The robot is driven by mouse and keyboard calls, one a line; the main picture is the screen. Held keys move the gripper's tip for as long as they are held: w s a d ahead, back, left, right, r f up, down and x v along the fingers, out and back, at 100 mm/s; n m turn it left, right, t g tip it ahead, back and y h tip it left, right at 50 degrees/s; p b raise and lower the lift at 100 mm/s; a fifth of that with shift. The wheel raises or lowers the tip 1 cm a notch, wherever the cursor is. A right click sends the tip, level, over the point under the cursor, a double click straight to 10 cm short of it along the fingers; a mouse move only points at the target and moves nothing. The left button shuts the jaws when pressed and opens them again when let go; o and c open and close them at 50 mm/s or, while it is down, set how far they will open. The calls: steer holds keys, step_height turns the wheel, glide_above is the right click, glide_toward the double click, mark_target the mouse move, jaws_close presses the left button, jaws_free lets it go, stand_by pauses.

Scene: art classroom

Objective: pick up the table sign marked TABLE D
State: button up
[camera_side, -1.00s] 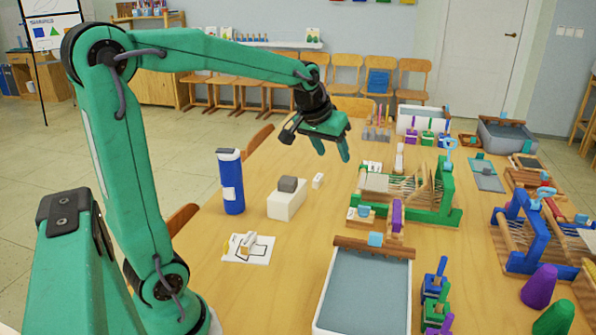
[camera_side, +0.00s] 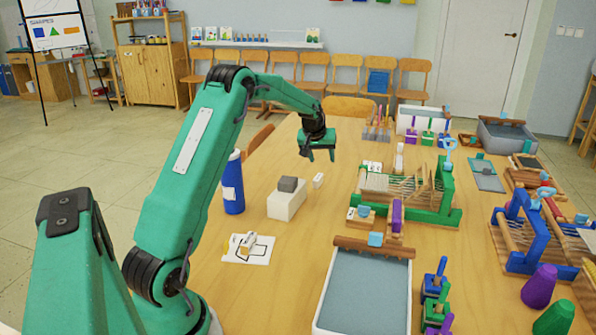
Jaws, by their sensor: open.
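No lettering reading TABLE D is legible in this view, so I cannot tell for sure which thing is the sign. A small white upright block (camera_side: 318,180) stands on the table just below my gripper in the picture. A small white card with dark marks (camera_side: 372,166) lies farther right, by the green frame. My gripper (camera_side: 321,155) is open and empty, fingers pointing down, and appears above the table behind the small white block. A gap shows between the fingers and that block.
A white box with a grey block on top (camera_side: 286,205) and a blue bottle (camera_side: 232,186) stand left of the small block. The green wooden frame (camera_side: 410,195) stands to the right. A grey-filled tray (camera_side: 365,285) lies in front. Bare table separates the box and tray.

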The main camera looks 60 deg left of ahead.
glide_toward(318, 177)
steer(key=shift+w+a+f+n, duration=0.25)
steer(key=shift+w+f, duration=0.2)
steer(key=shift+f, duration=0.3)
steer(key=shift+w+a+f+n, duration=0.2)
steer(key=shift+w+f, duration=0.25)
steer(key=shift+f, duration=0.35)
steer(key=shift+x, duration=2.6)
steer(key=shift+s+a, duration=0.1)
steer(key=shift+s, duration=0.05)
jaws_close()
